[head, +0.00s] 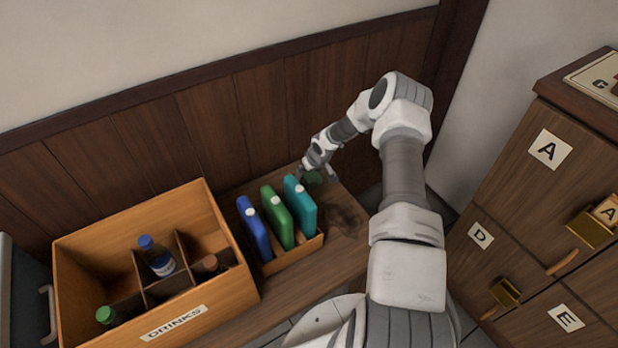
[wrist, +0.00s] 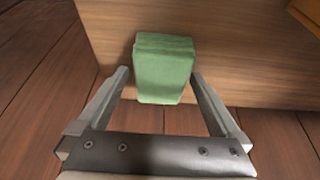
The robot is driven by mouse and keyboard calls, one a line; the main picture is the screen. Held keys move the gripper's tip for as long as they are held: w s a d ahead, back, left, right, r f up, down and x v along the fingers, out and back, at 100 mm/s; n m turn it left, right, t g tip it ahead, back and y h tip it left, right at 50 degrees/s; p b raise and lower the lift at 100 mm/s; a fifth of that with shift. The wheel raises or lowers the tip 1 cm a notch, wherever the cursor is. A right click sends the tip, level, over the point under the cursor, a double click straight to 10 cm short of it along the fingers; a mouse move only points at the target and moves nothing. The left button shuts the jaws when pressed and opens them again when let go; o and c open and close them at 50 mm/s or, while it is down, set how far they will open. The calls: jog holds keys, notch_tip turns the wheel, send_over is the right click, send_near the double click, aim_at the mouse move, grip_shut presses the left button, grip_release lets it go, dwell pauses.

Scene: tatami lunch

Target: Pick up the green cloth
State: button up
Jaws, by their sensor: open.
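The green cloth (wrist: 163,72) is a folded, block-like bundle on the wooden bench top, seen in the wrist view. In the head view only a small dark green part of it (head: 313,178) shows beside my gripper, at the back right end of the bench. My gripper (wrist: 163,78) is open, with one finger to the left and one to the right of the cloth. Small gaps seem to show between cloth and fingers. My gripper also shows in the head view (head: 318,176), pointing down at the bench; its fingertips are partly hidden there.
Blue, green and teal flat bottles (head: 279,218) stand in a small wooden holder (head: 296,257) left of my gripper. A drinks crate (head: 215,313) with several bottles is farther left. A wood-panelled wall (head: 190,130) rises behind. Lettered lockers (head: 520,205) stand at right.

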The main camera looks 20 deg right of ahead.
jog(key=c, duration=1.3)
jog(key=shift+r, duration=0.1)
notch_tip(320, 180, up, 4)
jog(key=shift+f+p, duration=0.1)
jog(key=shift+p, duration=0.7)
jog(key=s+d+r+p, duration=0.1)
jog(key=s+d+r, duration=0.1)
jog(key=d, duration=0.1)
jog(key=s+d+r+p, duration=0.1)
jog(key=s+d+r, duration=0.1)
jog(key=d, duration=0.1)
jog(key=s+d+r+p, duration=0.1)
jog(key=s+d+r, duration=0.1)
jog(key=d+r, duration=0.1)
jog(key=shift+s+d, duration=0.25)
jog(key=shift+s, duration=0.1)
jog(key=o, duration=0.6)
jog(key=c, duration=0.5)
